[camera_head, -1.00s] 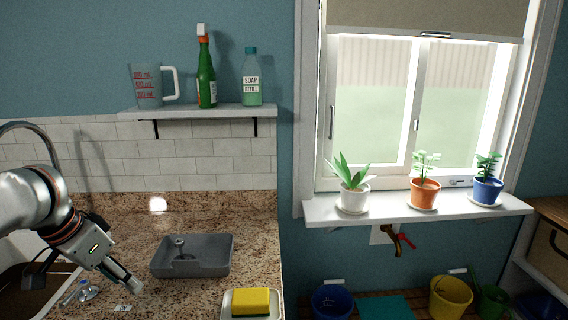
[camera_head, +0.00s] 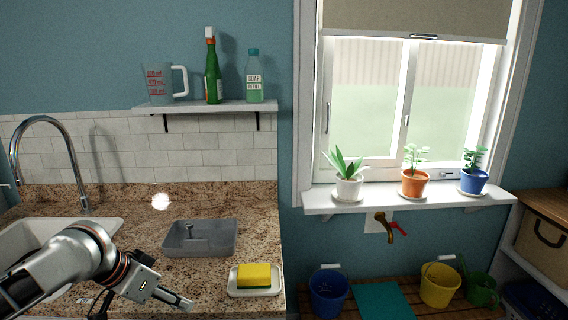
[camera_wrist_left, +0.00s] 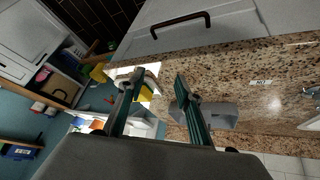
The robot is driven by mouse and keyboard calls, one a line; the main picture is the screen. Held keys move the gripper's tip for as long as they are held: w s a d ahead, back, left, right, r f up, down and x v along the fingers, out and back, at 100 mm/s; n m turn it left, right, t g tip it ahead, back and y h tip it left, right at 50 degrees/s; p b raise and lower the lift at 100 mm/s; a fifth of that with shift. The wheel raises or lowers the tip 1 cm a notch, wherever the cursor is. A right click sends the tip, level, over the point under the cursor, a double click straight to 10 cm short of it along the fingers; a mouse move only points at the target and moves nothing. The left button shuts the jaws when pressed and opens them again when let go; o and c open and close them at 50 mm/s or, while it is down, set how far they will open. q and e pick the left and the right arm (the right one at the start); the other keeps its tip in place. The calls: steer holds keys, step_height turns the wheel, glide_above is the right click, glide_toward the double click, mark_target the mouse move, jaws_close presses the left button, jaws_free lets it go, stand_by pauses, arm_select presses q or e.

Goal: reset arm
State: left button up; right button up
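My left arm comes in from the lower left in the head view, over the front of the granite counter (camera_head: 257,218). My left gripper (camera_head: 186,304) is low, left of the yellow sponge (camera_head: 254,276) on its white dish, and apart from it. In the left wrist view, the two fingers of my left gripper (camera_wrist_left: 158,78) stand apart with nothing held between them. The sponge shows beyond the fingers, partly hidden by one of them. My right arm and gripper are not in view.
A grey tray (camera_head: 200,240) with a small object in it stands behind the gripper. The sink (camera_head: 90,226) and tall faucet (camera_head: 50,122) are at left. A shelf (camera_head: 205,107) holds a jug and bottles. Potted plants stand on the window sill (camera_head: 410,200).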

arm_select(q)
steer(key=d+f+t+h, duration=0.2)
steer(key=d+f, duration=0.5)
steer(key=f, duration=0.3)
steer(key=s+f+n+t+y, duration=0.1)
steer(key=s+f+n+t, duration=0.1)
steer(key=s+f, duration=0.7)
step_height(320, 180, down, 6)
steer(key=shift+s+a+r+t+y, duration=0.1)
steer(key=shift+s+a+t+y, duration=0.1)
steer(key=shift+t+y, duration=0.15)
steer(key=s+a+f, duration=0.1)
steer(key=s+f, duration=0.1)
steer(key=s, duration=0.2)
steer(key=s+a+f+y, duration=0.1)
steer(key=s+a+f, duration=0.1)
steer(key=s+f, duration=0.1)
steer(key=s+a+f+y, duration=0.1)
steer(key=s+f, duration=0.1)
steer(key=s, duration=0.3)
steer(key=shift+a+f+t+y, duration=0.15)
steer(key=shift+a+t+y, duration=0.05)
steer(key=shift+t+y, duration=0.05)
steer(key=shift+c, duration=0.4)
